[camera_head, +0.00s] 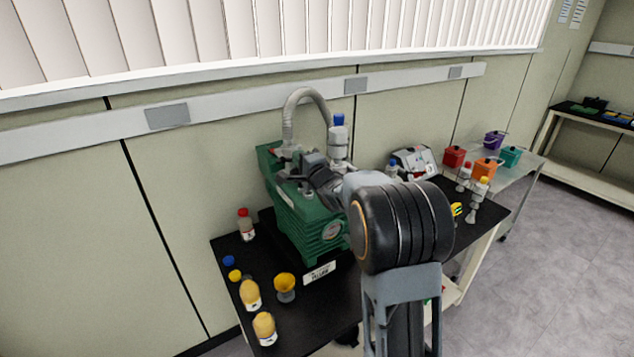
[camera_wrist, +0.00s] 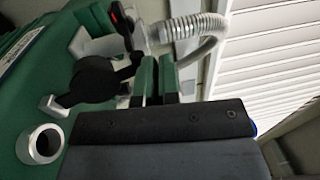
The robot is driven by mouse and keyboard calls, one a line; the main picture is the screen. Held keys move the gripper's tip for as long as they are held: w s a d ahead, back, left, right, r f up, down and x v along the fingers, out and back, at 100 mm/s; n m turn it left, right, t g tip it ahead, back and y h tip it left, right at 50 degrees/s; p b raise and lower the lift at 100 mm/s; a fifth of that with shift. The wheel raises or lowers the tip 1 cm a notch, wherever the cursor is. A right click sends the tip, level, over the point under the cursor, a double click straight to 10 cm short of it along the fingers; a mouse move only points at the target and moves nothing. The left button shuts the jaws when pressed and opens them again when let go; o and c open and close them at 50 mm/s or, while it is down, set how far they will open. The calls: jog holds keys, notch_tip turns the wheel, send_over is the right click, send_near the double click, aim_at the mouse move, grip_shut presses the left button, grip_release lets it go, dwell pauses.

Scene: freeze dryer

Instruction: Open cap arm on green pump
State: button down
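The green pump (camera_head: 307,222) stands on the black bench top, with a grey hose rising from its top. In the wrist view its green body (camera_wrist: 20,85) fills the left side. A round black cap (camera_wrist: 92,80) with a short black arm sits on the pump, beside an open silver port (camera_wrist: 42,143). My gripper (camera_wrist: 157,78) is at the top of the pump, just right of the cap's arm. Its two fingers stand parallel with a narrow gap, and I see nothing clearly held between them. In the head view my arm hides part of the pump and my gripper's fingertips.
A grey corrugated hose (camera_wrist: 190,28) and a black lever with a red end (camera_wrist: 122,17) are close above the fingers. A blue-capped bottle (camera_head: 338,138) stands behind my wrist. Several bottles and a yellow funnel (camera_head: 285,286) are on the bench's left front.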

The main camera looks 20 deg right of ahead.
jog(key=shift+w+a+r, duration=0.1)
jog(key=shift+w+r, duration=0.05)
jog(key=shift+r, duration=0.25)
jog(key=shift+w, duration=0.2)
jog(key=shift+w+a+f, duration=0.2)
jog(key=shift+w+f, duration=0.35)
jog(key=shift+w, duration=0.25)
jog(key=shift+s, duration=0.2)
jog(key=shift+d, duration=0.1)
